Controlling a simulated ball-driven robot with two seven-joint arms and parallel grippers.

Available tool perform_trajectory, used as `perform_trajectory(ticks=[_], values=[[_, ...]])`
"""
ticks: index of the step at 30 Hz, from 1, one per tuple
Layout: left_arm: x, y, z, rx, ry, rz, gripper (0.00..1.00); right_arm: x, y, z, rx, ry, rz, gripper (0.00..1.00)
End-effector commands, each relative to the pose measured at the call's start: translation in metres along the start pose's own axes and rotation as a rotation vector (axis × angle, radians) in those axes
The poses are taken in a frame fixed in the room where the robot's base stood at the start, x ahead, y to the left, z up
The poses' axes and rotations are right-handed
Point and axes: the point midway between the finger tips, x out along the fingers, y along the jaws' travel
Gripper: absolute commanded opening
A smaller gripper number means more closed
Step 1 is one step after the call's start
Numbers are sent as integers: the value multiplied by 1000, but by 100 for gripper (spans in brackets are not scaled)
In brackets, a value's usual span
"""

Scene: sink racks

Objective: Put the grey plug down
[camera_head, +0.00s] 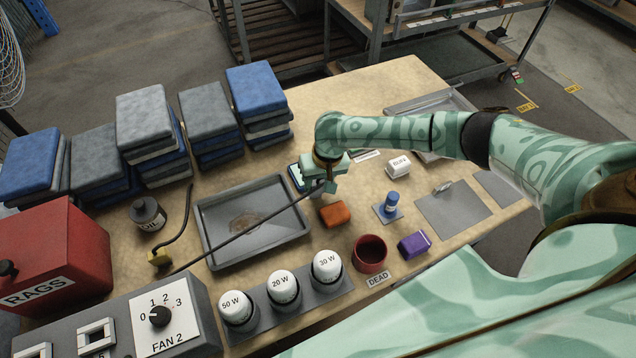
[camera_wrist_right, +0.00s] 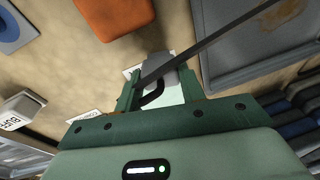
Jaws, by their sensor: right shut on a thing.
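The grey plug (camera_wrist_right: 160,74) is between the fingers of my right gripper (camera_wrist_right: 158,92) in the right wrist view. The gripper is shut on it. In the head view my right gripper (camera_head: 322,188) is over the table, just past the right side of the metal tray (camera_head: 302,222). A dark cable (camera_head: 250,230) runs from the plug across the tray to the lower left. White labels (camera_wrist_right: 84,116) lie on the table below the gripper. The hand largely hides the plug in the head view, and I cannot tell its height above the table. My left gripper is not in view.
An orange block (camera_head: 335,214) lies close to the gripper. A blue cylinder on a pad (camera_head: 391,203), a red cup (camera_head: 370,253) and a purple block (camera_head: 413,245) stand nearby. Stacked pads (camera_head: 259,95) line the back left. A yellow plug (camera_head: 159,257) lies left of the tray.

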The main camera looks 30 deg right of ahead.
Motion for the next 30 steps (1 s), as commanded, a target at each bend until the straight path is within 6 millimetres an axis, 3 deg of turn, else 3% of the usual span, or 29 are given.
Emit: perform_trajectory(ticks=[5,14,21,30], values=[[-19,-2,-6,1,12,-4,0,-32,-5,-4,1,4,-3,12],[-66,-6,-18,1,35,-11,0,-102,-5,44,-2,3,-2,12],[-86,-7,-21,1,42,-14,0,-126,1,95,-1,0,-1,12],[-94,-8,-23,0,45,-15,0,-139,4,123,0,1,-2,12]])
